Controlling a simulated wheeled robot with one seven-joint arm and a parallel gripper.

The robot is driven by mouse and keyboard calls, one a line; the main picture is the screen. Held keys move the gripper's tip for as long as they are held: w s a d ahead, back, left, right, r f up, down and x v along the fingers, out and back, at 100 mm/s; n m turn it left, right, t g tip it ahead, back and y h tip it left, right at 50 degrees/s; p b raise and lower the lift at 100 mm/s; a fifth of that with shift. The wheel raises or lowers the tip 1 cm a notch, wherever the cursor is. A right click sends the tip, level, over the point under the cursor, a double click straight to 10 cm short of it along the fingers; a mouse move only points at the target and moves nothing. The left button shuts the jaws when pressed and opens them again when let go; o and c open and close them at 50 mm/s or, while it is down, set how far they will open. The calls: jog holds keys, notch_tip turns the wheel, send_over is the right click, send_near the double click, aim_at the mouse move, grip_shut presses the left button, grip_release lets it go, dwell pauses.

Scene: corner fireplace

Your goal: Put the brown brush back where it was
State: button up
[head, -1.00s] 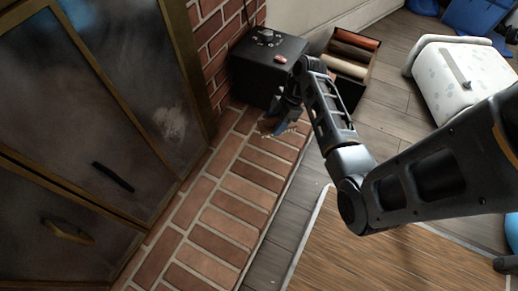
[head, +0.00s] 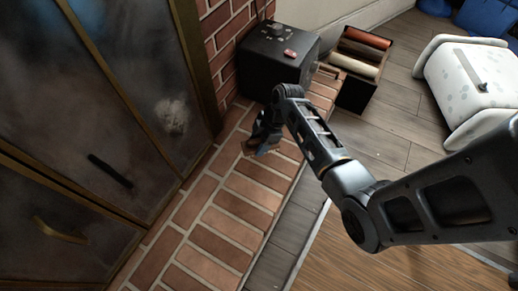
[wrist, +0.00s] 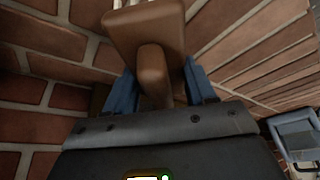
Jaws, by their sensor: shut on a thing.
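My gripper (head: 262,142) is low over the brick hearth (head: 225,212), in front of the black box. In the wrist view its two blue fingers (wrist: 158,88) are shut on the brown brush (wrist: 145,28). The brush has a smooth brown wooden body, and pale bristles show at the top edge of the wrist view. In the head view the brush is small and mostly hidden by the gripper. I cannot tell whether it touches the bricks.
The black box (head: 268,72) stands on the hearth against the brick wall, with a small red item (head: 291,53) on top. A dark crate of coloured rolls (head: 351,94) is to its right. Fireplace doors (head: 75,110) stand at left. The hearth's front part is clear.

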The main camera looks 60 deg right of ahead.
jog(key=shift+f+b, duration=0.85)
jog(key=shift+f, duration=1.05)
jog(key=shift+f, duration=0.15)
